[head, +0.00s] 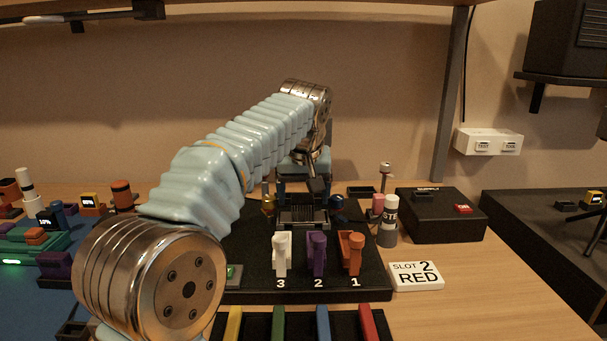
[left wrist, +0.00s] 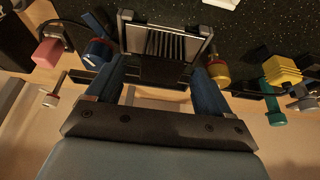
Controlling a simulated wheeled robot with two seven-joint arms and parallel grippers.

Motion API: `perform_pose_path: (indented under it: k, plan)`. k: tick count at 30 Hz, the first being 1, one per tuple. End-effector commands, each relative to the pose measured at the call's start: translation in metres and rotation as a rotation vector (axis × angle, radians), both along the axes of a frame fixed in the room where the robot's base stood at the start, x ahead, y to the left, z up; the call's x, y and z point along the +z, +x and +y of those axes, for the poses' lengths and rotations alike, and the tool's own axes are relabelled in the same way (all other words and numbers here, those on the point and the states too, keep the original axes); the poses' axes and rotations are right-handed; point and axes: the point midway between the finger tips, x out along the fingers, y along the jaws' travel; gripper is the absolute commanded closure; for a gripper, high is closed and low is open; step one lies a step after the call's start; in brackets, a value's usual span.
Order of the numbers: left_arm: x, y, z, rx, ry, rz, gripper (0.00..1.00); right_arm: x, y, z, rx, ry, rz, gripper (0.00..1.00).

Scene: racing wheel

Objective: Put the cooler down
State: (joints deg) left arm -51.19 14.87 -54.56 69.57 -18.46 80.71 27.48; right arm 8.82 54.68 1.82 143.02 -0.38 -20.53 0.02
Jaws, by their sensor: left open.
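The cooler is a dark block with silver fins (head: 303,216). It seems to rest on the black board (head: 240,272), toward its back, though its underside is hidden. In the left wrist view the finned cooler (left wrist: 165,42) lies just beyond and between my blue fingers. My left gripper (head: 303,190) is open, pointing down right behind and above the cooler. Its fingers also show in the left wrist view (left wrist: 160,85), set apart on either side of the cooler's dark near part; whether they touch it I cannot tell. My right gripper is out of view.
White, purple (head: 317,252) and orange levers marked 3, 2 and 1 stand in front of the cooler. A bottle (head: 388,224) and a black box (head: 440,218) stand nearby. The wooden tabletop at front right is clear.

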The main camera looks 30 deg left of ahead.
Motion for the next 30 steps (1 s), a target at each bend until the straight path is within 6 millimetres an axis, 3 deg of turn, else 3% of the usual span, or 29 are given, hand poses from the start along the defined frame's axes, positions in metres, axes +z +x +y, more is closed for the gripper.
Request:
perform_pose_path:
  k: [6,12,18,30]
  plan:
    - [0.049,-0.016,-0.010,0.001,0.001,-0.004,0.19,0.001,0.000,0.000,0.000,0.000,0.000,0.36]
    - [0.079,-0.027,-0.017,0.002,0.000,-0.002,0.19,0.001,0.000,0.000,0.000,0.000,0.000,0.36]
    - [0.088,-0.031,-0.019,-0.001,0.000,0.000,0.19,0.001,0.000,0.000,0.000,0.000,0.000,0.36]
    - [0.088,-0.031,-0.019,-0.001,0.000,0.000,0.19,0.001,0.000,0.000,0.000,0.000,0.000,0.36]
